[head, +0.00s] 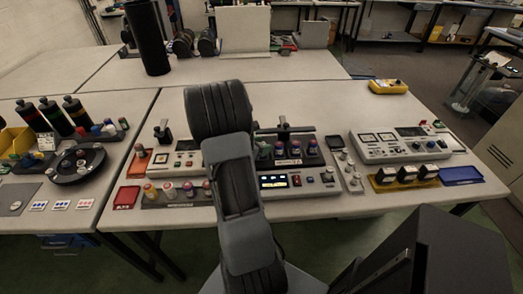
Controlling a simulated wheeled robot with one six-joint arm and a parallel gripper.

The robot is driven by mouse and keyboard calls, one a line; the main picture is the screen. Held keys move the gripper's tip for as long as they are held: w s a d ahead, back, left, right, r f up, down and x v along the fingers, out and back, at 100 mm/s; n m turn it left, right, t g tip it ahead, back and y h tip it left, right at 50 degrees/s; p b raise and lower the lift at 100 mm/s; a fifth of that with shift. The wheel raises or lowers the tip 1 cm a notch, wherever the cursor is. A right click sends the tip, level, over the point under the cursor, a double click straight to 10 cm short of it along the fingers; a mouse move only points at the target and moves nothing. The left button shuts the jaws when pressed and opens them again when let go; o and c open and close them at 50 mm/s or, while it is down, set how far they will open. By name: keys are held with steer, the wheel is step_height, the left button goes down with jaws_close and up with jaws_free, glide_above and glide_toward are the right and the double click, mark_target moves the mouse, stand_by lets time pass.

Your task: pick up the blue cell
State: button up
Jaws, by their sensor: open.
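Small coloured cells or caps stand in several places, too small to tell apart well. A blue-topped piece (96,130) stands in the dark rack at the left, among red, white and green ones. Which piece is the blue cell I cannot tell for sure. My arm rises through the middle of the head view and covers part of the table. My gripper cannot be made out; it seems hidden behind my arm.
A round dark tray (76,177) holds several small pieces. A grey console with a lit screen (273,182) and another console (404,145) stand on the table. A blue tray (462,175) lies at right. A tall black cylinder (148,40) stands behind. The table's back right is mostly clear.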

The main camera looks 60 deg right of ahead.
steer(key=shift+d, duration=0.15)
steer(key=c, duration=0.7)
